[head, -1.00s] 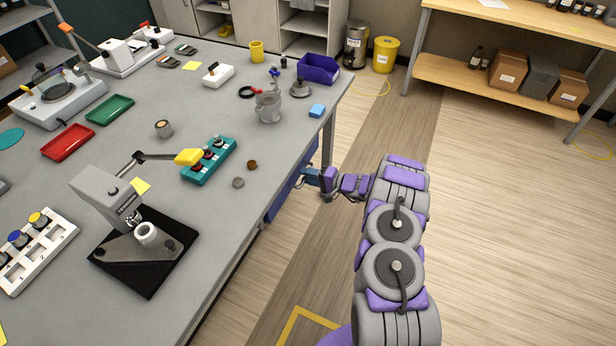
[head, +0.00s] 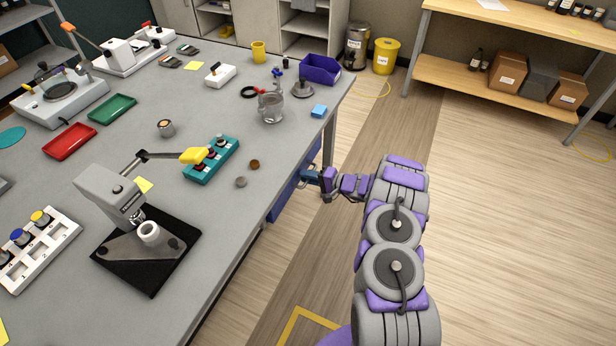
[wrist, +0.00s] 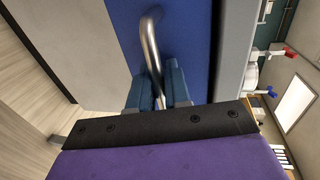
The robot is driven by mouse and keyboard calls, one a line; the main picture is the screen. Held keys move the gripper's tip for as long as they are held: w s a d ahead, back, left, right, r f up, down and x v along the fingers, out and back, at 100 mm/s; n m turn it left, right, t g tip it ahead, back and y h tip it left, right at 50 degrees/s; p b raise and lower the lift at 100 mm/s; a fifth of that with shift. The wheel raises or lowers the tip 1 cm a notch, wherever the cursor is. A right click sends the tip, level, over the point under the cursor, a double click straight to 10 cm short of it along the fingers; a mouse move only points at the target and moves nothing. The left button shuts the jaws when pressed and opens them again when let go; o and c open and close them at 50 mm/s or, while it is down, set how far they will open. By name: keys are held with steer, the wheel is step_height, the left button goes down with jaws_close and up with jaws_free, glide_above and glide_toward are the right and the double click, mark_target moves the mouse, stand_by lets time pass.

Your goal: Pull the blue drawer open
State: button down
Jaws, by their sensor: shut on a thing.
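The blue drawer (head: 284,193) sits under the right edge of the grey bench, and its front faces the floor on the right. In the wrist view the blue drawer front (wrist: 185,35) fills the upper middle, with a curved metal bar handle (wrist: 151,45) on it. My gripper (wrist: 158,92) has its two blue fingers on either side of the handle and is shut on it. In the head view my gripper (head: 311,177) is small at the drawer front, and the handle is hidden there. I cannot tell clearly whether the drawer stands out from the bench.
The wooden floor (head: 490,230) to the right is clear. A wooden shelf (head: 500,90) stands behind.

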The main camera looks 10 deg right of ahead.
steer(key=f+v, duration=0.2)
steer(key=v, duration=1.1)
steer(key=d+f+b+v, duration=0.1)
steer(key=f+v, duration=0.2)
steer(key=v, duration=1)
steer(key=shift+s+d+f, duration=0.15)
steer(key=shift+s+d, duration=0.2)
steer(key=c, duration=1.2)
jaws_free()
steer(key=shift+w+d+f, duration=0.1)
steer(key=p+v, duration=0.1)
steer(key=v, duration=1.6)
steer(key=shift+d, duration=0.25)
